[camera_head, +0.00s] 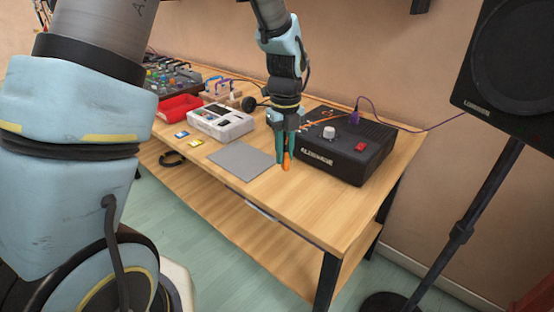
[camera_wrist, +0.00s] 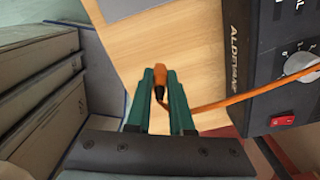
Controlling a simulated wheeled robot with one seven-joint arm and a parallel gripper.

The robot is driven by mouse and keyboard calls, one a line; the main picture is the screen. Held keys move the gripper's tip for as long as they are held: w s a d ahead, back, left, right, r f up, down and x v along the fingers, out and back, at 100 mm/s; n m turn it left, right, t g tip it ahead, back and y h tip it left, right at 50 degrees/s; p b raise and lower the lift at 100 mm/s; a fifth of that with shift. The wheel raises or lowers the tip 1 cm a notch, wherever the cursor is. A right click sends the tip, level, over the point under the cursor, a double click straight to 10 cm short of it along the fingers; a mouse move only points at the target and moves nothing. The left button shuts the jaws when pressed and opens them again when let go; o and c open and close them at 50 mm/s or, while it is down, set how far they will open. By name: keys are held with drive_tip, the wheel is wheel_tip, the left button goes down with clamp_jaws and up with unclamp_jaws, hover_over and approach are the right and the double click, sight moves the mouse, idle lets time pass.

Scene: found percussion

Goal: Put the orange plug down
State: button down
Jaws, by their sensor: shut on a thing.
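The orange plug (camera_head: 287,161) is between the fingertips of my gripper (camera_head: 285,150), near the front edge of the wooden table. In the wrist view the orange plug (camera_wrist: 160,84) shows between the two green fingers of my gripper (camera_wrist: 164,90). My gripper is shut on it. I cannot tell whether the plug touches the tabletop.
A black amplifier box (camera_head: 345,145) with a purple plug (camera_head: 354,117) stands right of my gripper. A grey mat (camera_head: 243,160) lies to the left. A white device (camera_head: 220,122), red tray (camera_head: 178,106) and mixer stand farther left. The table's front corner (camera_head: 335,225) is bare.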

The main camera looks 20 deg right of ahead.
sight(285, 169)
drive_tip(key=shift+f+p, duration=0.4)
drive_tip(key=shift+f, duration=2.2)
drive_tip(key=shift+f, duration=0.2)
drive_tip(key=c, duration=0.8)
unclamp_jaws()
drive_tip(key=shift+r, duration=0.1)
